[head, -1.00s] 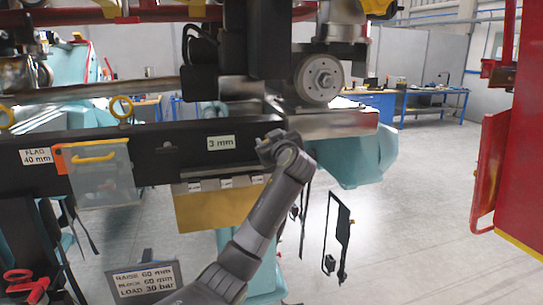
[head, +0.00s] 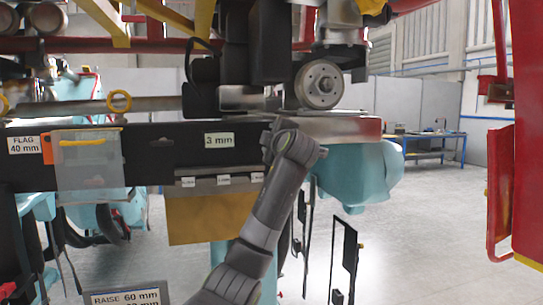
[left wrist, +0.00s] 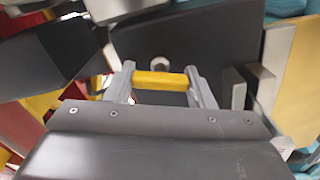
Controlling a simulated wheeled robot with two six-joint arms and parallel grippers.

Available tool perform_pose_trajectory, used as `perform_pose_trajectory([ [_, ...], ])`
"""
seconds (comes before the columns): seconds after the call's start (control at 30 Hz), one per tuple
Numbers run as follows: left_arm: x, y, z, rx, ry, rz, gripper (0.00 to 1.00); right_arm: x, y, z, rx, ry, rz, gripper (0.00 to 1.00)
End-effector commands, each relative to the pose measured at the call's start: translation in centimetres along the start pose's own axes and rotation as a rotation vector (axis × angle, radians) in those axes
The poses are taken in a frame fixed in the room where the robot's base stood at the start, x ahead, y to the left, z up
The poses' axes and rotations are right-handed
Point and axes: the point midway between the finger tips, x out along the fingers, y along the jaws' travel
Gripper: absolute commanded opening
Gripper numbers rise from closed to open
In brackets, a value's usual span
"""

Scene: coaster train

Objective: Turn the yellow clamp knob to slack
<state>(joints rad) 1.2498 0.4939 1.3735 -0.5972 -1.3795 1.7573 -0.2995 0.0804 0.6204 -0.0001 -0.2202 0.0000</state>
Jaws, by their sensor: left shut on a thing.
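In the left wrist view, a short yellow bar, which I take to be the clamp knob (left wrist: 161,81), lies crosswise between the two grey fingers of my left gripper (left wrist: 160,88). The fingers are shut on it, one at each end. A dark panel is behind it, with a small pale round part just above the bar. In the head view one of my grey arms rises from the bottom middle to the dark beam. No gripper or held knob shows there. My right gripper is in neither view.
The dark beam (head: 150,150) carries a "3 mm" label (head: 219,139) and a clear flag cover (head: 90,175). A yellow ring (head: 119,101) sits above it. A metal wheel (head: 320,84) is at upper middle. A red frame (head: 500,195) stands at right.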

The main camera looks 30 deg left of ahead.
Motion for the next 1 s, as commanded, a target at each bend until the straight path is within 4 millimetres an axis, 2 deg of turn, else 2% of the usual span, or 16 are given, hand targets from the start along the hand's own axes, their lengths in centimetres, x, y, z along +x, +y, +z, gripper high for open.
perform_pose_trajectory([
  [0.03, 0.0, -0.6, 0.2, -0.040, 0.000, -0.003, 0.26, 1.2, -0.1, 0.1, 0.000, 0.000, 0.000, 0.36],
  [0.1, 0.0, -0.6, 0.2, -0.095, 0.000, -0.004, 0.26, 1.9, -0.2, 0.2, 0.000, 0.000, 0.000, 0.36],
  [0.4, 0.0, -0.4, 0.1, -0.269, 0.000, -0.004, 0.26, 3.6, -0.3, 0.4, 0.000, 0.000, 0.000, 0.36],
  [1.0, 0.1, -0.3, 0.1, -0.344, 0.000, -0.006, 0.26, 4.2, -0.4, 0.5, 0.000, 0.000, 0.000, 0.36],
])
